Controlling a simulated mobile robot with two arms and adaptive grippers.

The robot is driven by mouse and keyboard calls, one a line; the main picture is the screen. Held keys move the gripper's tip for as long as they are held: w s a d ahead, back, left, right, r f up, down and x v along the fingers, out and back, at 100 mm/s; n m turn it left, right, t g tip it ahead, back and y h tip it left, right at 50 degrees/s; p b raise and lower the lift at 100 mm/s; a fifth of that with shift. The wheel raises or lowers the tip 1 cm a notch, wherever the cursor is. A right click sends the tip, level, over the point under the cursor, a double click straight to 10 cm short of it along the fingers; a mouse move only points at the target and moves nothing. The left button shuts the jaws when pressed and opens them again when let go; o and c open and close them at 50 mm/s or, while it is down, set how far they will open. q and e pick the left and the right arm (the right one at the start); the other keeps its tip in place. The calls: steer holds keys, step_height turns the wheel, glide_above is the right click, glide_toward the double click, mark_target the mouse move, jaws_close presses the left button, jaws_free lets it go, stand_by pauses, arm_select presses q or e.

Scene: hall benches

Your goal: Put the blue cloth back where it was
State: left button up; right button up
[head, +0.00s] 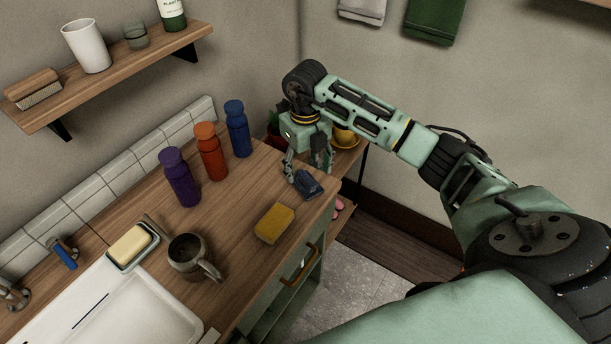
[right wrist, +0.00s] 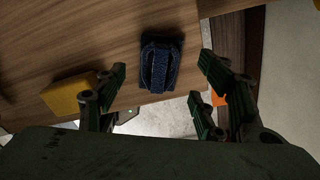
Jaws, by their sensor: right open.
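The blue cloth (head: 308,184) is a small, dark blue folded bundle. It lies on the wooden counter (head: 240,245) near its right end, and it also shows in the right wrist view (right wrist: 158,65) close to the counter edge. My right gripper (head: 308,172) is open above and just behind the cloth, with its fingers pointing down. In the right wrist view the cloth lies between the spread fingers, with nothing held; whether any finger touches it I cannot tell. My left gripper is out of view.
A yellow sponge (head: 274,223) lies near the cloth. Purple (head: 180,178), orange (head: 211,152) and blue (head: 237,130) bottles stand behind. A mug (head: 190,257) stands beside the sink (head: 140,310). A grey towel (head: 362,10) and a green towel (head: 434,20) hang on the wall.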

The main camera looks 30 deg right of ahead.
mark_target(306, 176)
step_height(306, 176, up, 8)
steer(key=b, duration=0.1)
stand_by(0.7)
